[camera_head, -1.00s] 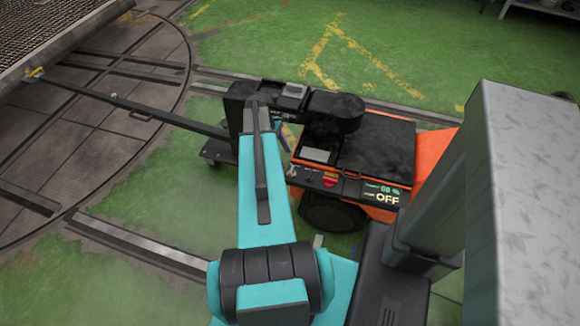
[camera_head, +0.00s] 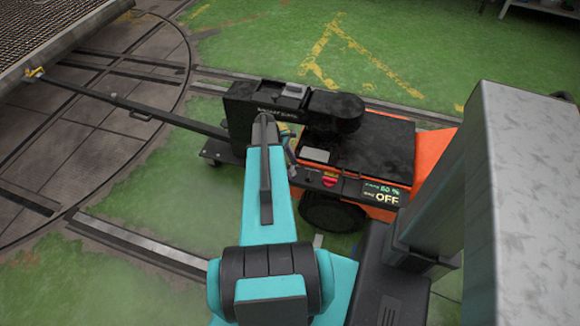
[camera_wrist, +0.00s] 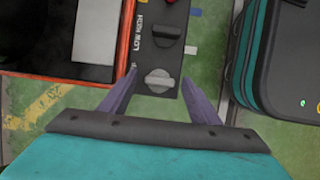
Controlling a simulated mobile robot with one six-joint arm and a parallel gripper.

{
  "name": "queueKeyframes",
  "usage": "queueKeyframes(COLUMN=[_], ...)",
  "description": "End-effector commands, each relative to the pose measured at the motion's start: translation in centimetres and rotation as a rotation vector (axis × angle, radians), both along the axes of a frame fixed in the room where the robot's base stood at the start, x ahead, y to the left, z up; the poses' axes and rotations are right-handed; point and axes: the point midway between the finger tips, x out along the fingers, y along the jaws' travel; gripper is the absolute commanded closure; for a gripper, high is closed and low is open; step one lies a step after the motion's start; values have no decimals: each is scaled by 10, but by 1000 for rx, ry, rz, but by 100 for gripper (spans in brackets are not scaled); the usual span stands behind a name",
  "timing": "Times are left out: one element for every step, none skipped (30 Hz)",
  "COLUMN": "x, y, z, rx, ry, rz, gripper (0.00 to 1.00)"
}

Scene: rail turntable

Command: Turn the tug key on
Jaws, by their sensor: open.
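The orange and black tug (camera_head: 375,145) stands right of centre in the head view. Its display (camera_head: 384,194) reads OFF, with a green percentage above. In the wrist view, the tug's dark control panel (camera_wrist: 158,57) carries a light grey turn-piece (camera_wrist: 159,81), probably the key, and a black knob (camera_wrist: 161,33) above it. My gripper (camera_wrist: 160,76) is open, its two purple fingers on either side of the grey piece, with gaps visible. I cannot tell how high the fingertips are above it. In the head view my arm hides most of the gripper.
A red button (camera_head: 329,182) sits on the panel. A black bar (camera_head: 150,110) runs from the tug toward the mesh-topped platform (camera_head: 45,35) at upper left. Rails cross the green floor. In the wrist view, a dark teal-edged body (camera_wrist: 280,60) is close on the right.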

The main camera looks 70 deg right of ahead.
Motion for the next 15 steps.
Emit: queueKeyframes(x=[0,0,0,0,0,0,0,0,0,0,0,0,0,0,0], y=[0,0,0,0,0,0,0,0,0,0,0,0,0,0,0], z=[0,0,0,0,0,0,0,0,0,0,0,0,0,0,0], rx=[0,0,0,0,0,0,0,0,0,0,0,0,0,0,0], ry=[0,0,0,0,0,0,0,0,0,0,0,0,0,0,-1], rz=[0,0,0,0,0,0,0,0,0,0,-1,-2,-3,-5,-10], gripper=[44,49,56,61,66,72,78,83,85,85,85,85,85,85,85])
